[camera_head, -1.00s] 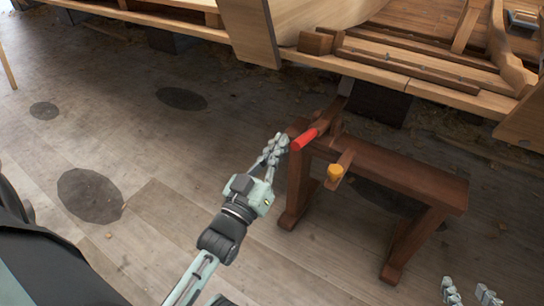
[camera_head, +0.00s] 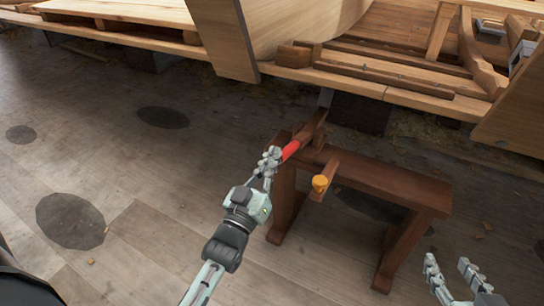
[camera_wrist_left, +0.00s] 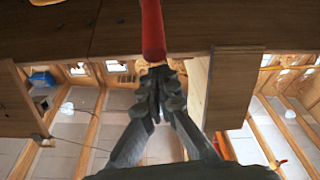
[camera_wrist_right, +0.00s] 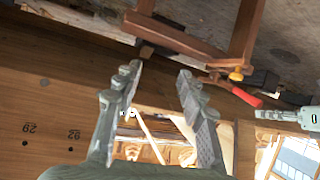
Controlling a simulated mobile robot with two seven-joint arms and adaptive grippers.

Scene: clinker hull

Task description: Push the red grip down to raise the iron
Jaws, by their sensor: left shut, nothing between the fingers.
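The red grip (camera_head: 291,150) is the near end of a wooden lever on a brown trestle. A grey piece (camera_head: 326,98), perhaps the iron, shows at the lever's far end. My left gripper (camera_head: 271,158) is shut and empty at the grip's near end. In the left wrist view the red grip (camera_wrist_left: 152,32) ends right at the closed fingertips (camera_wrist_left: 158,78); I cannot tell whether they touch. My right gripper (camera_head: 452,268) is open and empty at lower right, away from the trestle. The right wrist view shows its spread fingers (camera_wrist_right: 160,75) and the red grip (camera_wrist_right: 246,98).
The trestle (camera_head: 385,180) stands on the plank floor, with a yellow-orange knob (camera_head: 320,183) on a short arm right of the grip. The wooden hull (camera_head: 390,80) lies behind it.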

